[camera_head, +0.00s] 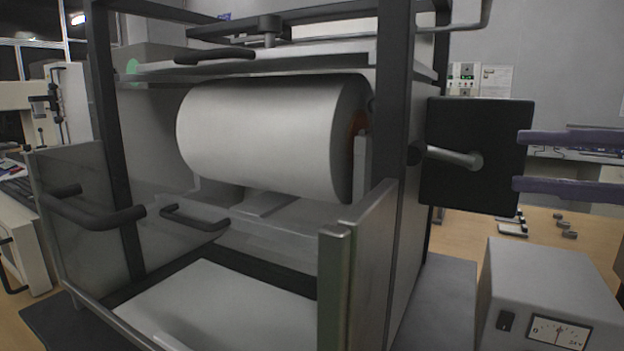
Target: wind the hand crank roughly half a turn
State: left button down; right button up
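A machine with a dark frame holds a large white roll (265,140). On its right side is a black square plate (476,190) with a short metal crank handle (455,156) in front of it. My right gripper (518,161) comes in from the right edge. Its two purple fingers are apart, one above the other, with nothing between them. Their tips overlap the plate's right edge in the picture. The handle's end lies left of them, with a visible gap; depth is hard to tell. My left gripper does not show.
A grey power unit (545,285) with a dial stands at the lower right. Small metal parts (513,228) lie on the wooden table behind it. Black bar handles (95,212) stick out at the machine's left. A metal side panel (370,260) stands upright at the front.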

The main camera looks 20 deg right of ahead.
aim_at(425, 153)
jog(key=p+x, duration=0.1)
jog(key=x, duration=0.8)
jog(key=shift+w+a+r, duration=0.1)
jog(key=shift+a, duration=0.05)
grip_shut()
